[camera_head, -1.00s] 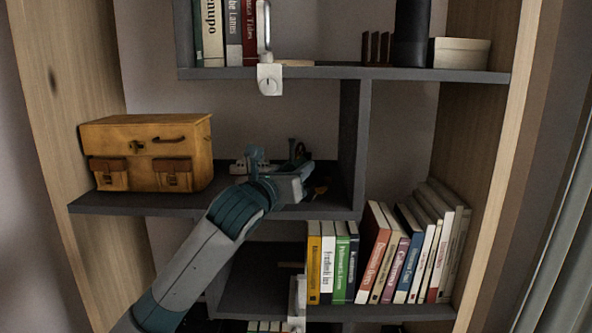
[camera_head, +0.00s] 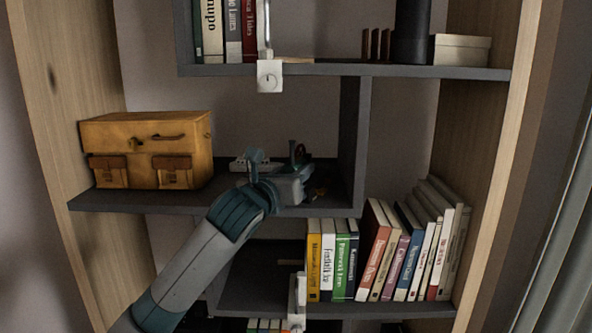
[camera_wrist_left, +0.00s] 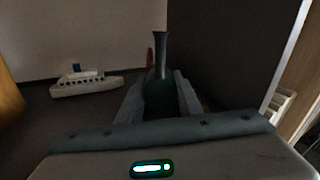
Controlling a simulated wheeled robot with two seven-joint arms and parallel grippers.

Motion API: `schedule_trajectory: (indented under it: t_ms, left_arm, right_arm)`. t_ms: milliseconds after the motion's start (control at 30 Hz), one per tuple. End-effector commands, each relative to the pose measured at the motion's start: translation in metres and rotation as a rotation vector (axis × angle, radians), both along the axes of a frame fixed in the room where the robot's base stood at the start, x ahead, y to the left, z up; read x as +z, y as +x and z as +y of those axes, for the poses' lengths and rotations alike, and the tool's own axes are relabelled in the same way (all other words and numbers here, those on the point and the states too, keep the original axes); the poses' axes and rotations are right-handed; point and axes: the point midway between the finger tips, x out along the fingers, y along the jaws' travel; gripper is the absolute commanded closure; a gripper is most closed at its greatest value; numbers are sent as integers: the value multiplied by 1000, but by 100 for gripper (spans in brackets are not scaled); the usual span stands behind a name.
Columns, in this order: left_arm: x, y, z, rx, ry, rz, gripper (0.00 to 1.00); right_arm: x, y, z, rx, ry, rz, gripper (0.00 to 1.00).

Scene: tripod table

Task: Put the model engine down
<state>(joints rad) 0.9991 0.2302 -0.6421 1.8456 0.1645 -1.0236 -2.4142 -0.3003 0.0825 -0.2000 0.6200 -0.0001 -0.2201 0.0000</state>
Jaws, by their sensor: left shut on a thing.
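The model engine (camera_wrist_left: 158,88) is a dark green body with a tall dark funnel and a bit of red behind it in the left wrist view. My left gripper (camera_wrist_left: 159,82) is shut on it, with one finger on each side. In the head view the gripper (camera_head: 297,178) is at the middle shelf (camera_head: 190,202), near its right end. Only the dark top of the engine (camera_head: 299,153) shows there above the gripper. The gripper hides its underside, so I cannot tell whether it touches the shelf. My right gripper is not in view.
A white model ship (camera_wrist_left: 88,83) stands on the shelf left of the engine. A yellow-brown case (camera_head: 150,150) fills the shelf's left part. A dark upright panel (camera_head: 352,140) closes the shelf on the right. Books (camera_head: 385,255) stand on the shelf below.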

Motion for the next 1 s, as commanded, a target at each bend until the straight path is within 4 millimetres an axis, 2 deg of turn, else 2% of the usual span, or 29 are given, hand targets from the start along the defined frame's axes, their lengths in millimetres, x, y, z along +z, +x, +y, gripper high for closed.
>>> schedule_trajectory:
  t_ms: [33,100,567,767,1000]
  left_arm:
    - [4,-1,0,-1,-3,-8,61]
    - [4,-1,0,-1,-3,-7,46]
    - [-2,-4,2,1,1,3,46]
    - [-2,-21,9,0,1,-2,46]
    - [-2,-59,25,1,2,-5,46]
  right_arm:
    - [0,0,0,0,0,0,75]
    - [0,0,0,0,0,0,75]
    - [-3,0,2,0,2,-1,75]
    - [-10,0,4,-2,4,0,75]
    - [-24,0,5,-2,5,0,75]
